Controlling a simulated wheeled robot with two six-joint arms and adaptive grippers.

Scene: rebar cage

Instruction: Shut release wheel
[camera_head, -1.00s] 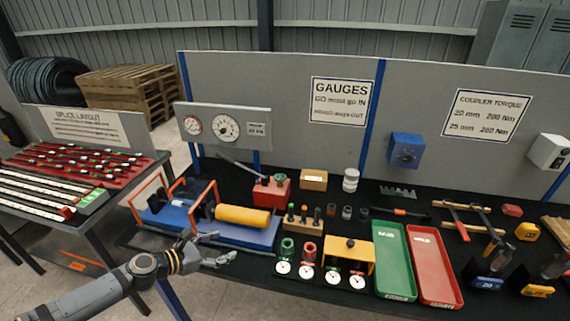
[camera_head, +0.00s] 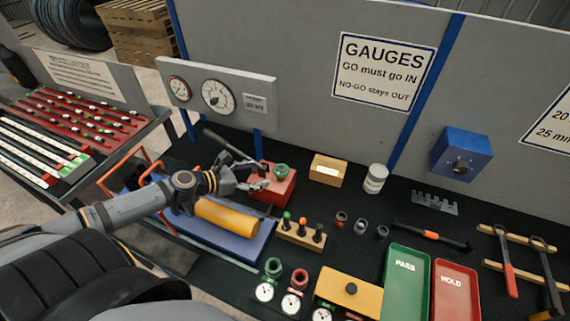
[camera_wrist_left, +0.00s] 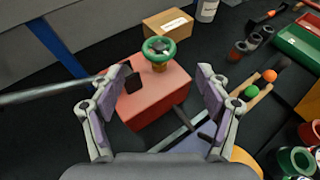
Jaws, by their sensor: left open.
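The release wheel (camera_head: 281,169) is a small green handwheel on top of a red pump block (camera_head: 284,191). In the left wrist view the wheel (camera_wrist_left: 159,46) stands on a brass-coloured stem near the block's far edge, beyond my fingertips. My left gripper (camera_head: 260,176) is open and empty, at the left side of the red block. In the left wrist view its two fingers (camera_wrist_left: 157,78) spread to either side of the block, apart from the wheel. Whether a finger touches the block I cannot tell. My right gripper is not in view.
A grey pump lever (camera_head: 225,145) rises left of the block. A blue press with a yellow cylinder (camera_head: 226,215) lies under my left arm. A cardboard box (camera_head: 327,170) and white jar (camera_head: 375,179) stand behind right. A peg rack (camera_head: 300,234) is in front.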

